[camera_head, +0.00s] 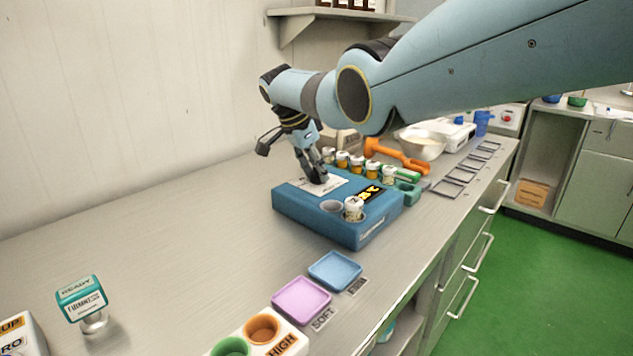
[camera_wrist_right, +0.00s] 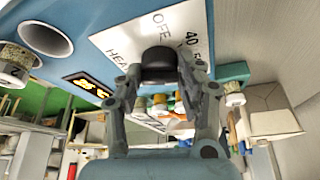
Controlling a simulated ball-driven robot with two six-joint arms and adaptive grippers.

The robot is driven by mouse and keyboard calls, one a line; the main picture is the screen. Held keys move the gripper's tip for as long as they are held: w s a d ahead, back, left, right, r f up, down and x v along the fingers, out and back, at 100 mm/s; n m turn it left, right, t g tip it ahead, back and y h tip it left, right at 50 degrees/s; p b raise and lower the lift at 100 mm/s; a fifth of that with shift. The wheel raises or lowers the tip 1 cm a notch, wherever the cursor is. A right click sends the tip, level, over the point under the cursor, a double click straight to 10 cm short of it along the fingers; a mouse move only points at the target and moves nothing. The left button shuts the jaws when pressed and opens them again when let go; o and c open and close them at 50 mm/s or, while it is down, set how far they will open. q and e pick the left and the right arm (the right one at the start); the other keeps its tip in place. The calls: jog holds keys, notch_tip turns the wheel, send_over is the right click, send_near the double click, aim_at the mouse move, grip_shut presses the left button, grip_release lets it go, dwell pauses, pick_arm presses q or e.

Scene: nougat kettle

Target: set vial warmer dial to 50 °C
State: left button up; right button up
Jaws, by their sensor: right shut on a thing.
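The vial warmer (camera_head: 345,230) is a blue box on the counter with a white label plate, a dark display with yellow characters (camera_head: 369,194) and a round well (camera_head: 332,206). A white-capped vial (camera_head: 353,209) stands in its front. My right gripper (camera_head: 318,180) reaches down onto the label plate. In the right wrist view the black dial (camera_wrist_right: 159,66) sits between the fingertips of my right gripper (camera_wrist_right: 160,72), which are shut on it. Markings such as "40", "OFF" and "HEA" show around the dial; its pointer is not visible. My left gripper is not in view.
Pink (camera_head: 301,299) and blue (camera_head: 335,271) trays lie in front. The counter left of the warmer is clear.

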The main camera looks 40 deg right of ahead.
jog(key=shift+m+b, duration=0.4)
jog(key=shift+b, duration=0.15)
jog(key=o, duration=1.1)
jog(key=shift+o, duration=0.2)
jog(key=shift+w+r, duration=0.1)
jog(key=shift+r, duration=0.1)
jog(key=v, duration=1.1)
jog(key=shift+w+r, duration=0.2)
jog(key=shift+r, duration=0.05)
